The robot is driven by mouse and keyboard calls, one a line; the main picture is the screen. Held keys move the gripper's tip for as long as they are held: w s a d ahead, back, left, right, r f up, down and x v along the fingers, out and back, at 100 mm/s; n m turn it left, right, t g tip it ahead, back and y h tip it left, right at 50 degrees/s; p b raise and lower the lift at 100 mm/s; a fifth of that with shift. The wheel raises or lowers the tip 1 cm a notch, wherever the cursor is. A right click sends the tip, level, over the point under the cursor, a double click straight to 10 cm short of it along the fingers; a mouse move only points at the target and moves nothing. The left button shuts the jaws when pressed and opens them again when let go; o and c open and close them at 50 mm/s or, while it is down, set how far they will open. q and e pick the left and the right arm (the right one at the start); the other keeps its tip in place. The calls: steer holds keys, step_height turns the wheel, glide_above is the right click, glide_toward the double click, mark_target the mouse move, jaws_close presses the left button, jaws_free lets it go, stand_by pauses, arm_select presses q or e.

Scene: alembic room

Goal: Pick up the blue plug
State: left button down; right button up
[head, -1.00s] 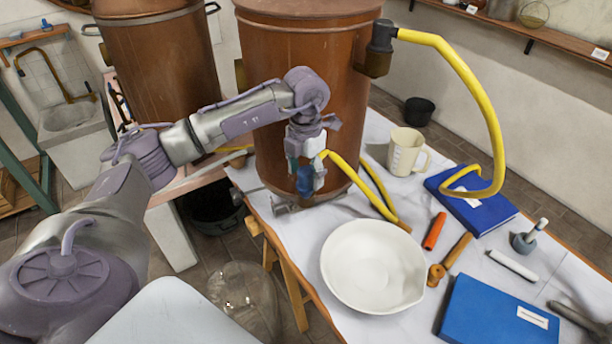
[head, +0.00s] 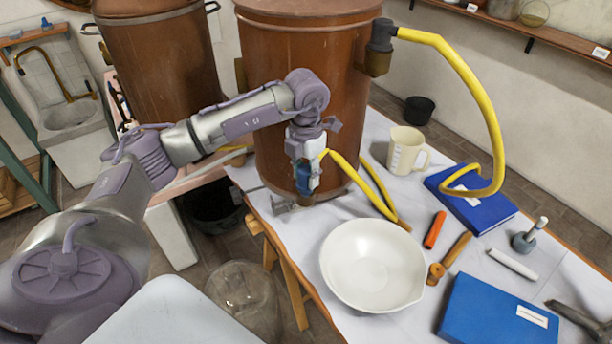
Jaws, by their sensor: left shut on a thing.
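The blue plug (head: 303,184) is at the lower front of the copper vessel, between the fingers of my left gripper (head: 304,186). The gripper points down and is shut on the plug. The gripper's fingers and body partly hide the plug, and I cannot tell whether it touches the vessel behind it. My right gripper is not in view.
The copper vessel (head: 305,60) stands on the white-covered table (head: 290,250). A yellow hose (head: 470,80) runs from its top. A white bowl (head: 372,265), a beige jug (head: 405,150), blue books (head: 500,315) and several tools lie to the right.

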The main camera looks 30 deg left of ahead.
arm_select(q)
steer(key=shift+r+b, duration=0.35)
steer(key=shift+r, duration=0.3)
steer(key=r, duration=0.1)
steer(key=r+b, duration=0.1)
steer(key=shift+d+r, duration=0.2)
steer(key=shift+r, duration=0.15)
steer(key=s+d+r+b, duration=0.2)
steer(key=d+r, duration=0.5)
steer(key=d, duration=0.4)
steer(key=shift+s, duration=0.35)
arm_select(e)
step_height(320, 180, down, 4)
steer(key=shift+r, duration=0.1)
arm_select(q)
steer(key=shift+a, duration=0.1)
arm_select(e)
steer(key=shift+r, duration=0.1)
